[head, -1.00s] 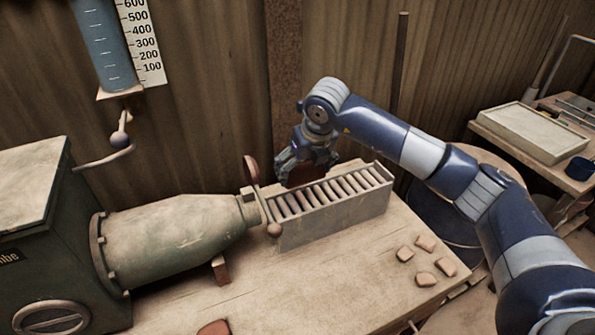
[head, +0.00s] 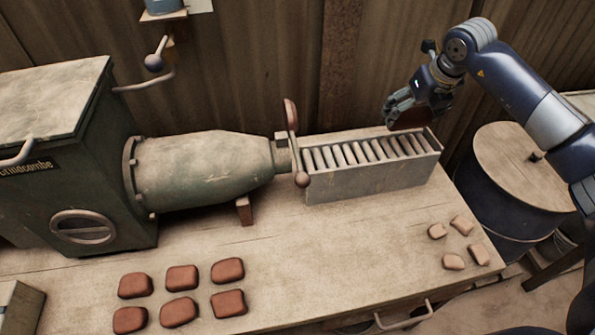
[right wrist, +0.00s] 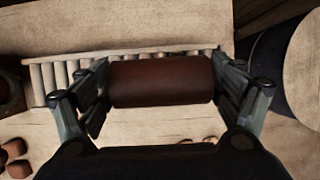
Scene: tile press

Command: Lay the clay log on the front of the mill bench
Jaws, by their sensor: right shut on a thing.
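The clay log (right wrist: 162,80) is a reddish-brown cylinder held crosswise between the fingers of my right gripper (right wrist: 162,88) in the right wrist view. In the head view my right gripper (head: 418,108) holds the clay log (head: 410,117) at the far right end of the roller rack, partly hidden by the fingers; I cannot tell whether it touches the rollers. The mill bench (head: 330,250) is a pale, dusty wooden table. Its front part shows bare wood between two groups of clay pieces. My left gripper is not in view.
The roller rack (head: 370,184) extends from the green mill's nozzle (head: 205,170). Several red clay blocks (head: 181,278) lie at the bench's front left, several small pale lumps (head: 453,262) at its right end. A blue drum (head: 500,205) stands right of the bench.

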